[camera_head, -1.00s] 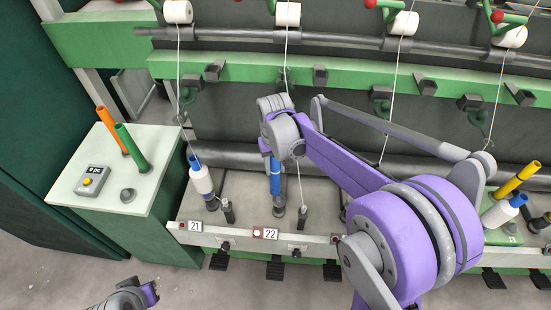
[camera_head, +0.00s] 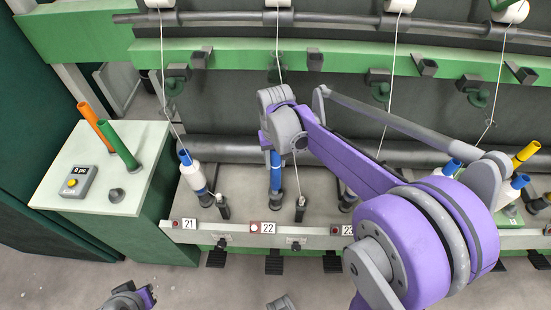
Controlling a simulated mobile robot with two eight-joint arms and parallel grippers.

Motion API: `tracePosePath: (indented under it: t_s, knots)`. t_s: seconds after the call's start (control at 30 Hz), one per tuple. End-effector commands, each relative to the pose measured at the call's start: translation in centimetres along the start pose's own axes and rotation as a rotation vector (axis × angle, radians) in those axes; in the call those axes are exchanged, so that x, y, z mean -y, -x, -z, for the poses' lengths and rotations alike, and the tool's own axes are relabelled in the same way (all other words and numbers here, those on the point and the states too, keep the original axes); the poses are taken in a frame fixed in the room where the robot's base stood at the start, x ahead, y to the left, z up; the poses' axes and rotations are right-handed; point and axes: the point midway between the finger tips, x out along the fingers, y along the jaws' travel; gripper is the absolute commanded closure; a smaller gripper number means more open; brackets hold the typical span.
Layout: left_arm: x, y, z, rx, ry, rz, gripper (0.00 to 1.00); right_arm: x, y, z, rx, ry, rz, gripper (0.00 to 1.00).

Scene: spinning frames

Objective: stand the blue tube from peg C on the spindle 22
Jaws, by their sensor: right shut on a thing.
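The blue tube (camera_head: 275,177) stands upright above label 22 (camera_head: 263,228). Its lower end meets the dark base of spindle 22 (camera_head: 276,201); whether it is fully seated cannot be told. My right gripper (camera_head: 272,147) is around the tube's top and shut on it, with its wrist hiding the upper end. My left gripper (camera_head: 148,297) shows only partly at the bottom left, far from the tube; its jaw opening is unclear. On the side cabinet (camera_head: 60,190), an empty dark peg (camera_head: 117,195) stands in front of the green tube (camera_head: 118,145); no peg letter is readable.
A white yarn bobbin on a blue tube (camera_head: 192,176) stands at spindle 21, left of the held tube. An orange tube (camera_head: 95,123) stands on the cabinet. A thread (camera_head: 278,60) hangs behind my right wrist.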

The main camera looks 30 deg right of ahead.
Motion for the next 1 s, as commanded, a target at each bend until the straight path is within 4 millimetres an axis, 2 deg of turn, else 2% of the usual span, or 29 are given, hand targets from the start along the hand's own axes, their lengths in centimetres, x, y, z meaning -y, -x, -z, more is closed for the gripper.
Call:
tracePosePath:
  t_s: [0.5,1.0]
  knots:
    - [0.0,-1.9,-1.4,0.009,0.0,0.0,1.0,0.0,-3.1,0.0,0.001,0.0,0.0,1.0]
    - [0.0,-2.0,-1.5,0.01,0.0,0.0,1.0,0.0,-3.3,0.0,0.0,0.0,0.0,1.0]
